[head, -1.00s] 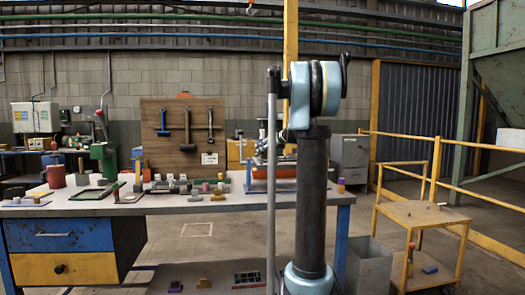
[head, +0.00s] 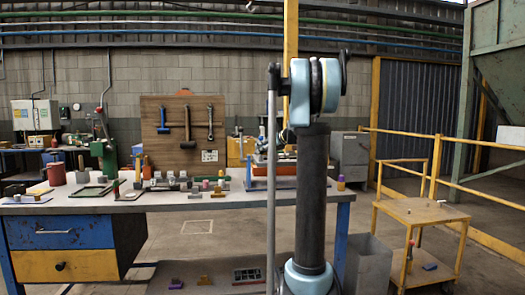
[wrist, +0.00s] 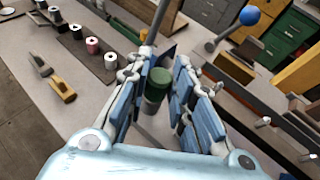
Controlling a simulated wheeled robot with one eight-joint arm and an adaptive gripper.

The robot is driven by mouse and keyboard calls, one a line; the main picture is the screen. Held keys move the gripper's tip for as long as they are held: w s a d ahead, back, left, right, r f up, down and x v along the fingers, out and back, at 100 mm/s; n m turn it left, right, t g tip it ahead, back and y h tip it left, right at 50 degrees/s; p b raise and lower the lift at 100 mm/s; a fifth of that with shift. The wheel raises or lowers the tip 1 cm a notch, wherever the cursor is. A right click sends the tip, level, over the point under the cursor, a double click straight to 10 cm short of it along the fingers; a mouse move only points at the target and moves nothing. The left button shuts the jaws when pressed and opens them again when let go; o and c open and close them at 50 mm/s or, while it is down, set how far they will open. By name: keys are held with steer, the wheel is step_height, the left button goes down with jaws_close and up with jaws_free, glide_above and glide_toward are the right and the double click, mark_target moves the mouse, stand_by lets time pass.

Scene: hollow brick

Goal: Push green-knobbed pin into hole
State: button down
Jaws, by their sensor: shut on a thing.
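In the wrist view my gripper (wrist: 160,95) has its blue-padded fingers on both sides of a green-topped cylinder, the green-knobbed pin (wrist: 158,82). The green knob is uppermost in the picture, with a pale part below it. My gripper is shut on it, above the grey bench top. The pin's lower end is hidden between the fingers. I cannot make out the hole in either view. In the head view my gripper and the pin are mostly hidden behind my arm.
A dark rail with several spools (wrist: 92,45) and a wooden-handled tool (wrist: 62,84) lie left in the wrist view. A blue ball lever (wrist: 249,15) stands at upper right. In the head view, the bench (head: 225,206) is crowded; a yellow cart (head: 420,214) stands right.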

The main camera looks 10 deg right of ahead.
steer(key=shift+f, duration=0.35)
steer(key=c, duration=1.3)
jaws_free()
steer(key=v, duration=1.1)
steer(key=shift+s+d+r, duration=0.1)
steer(key=shift+s+d, duration=0.15)
steer(key=shift+s, duration=0.05)
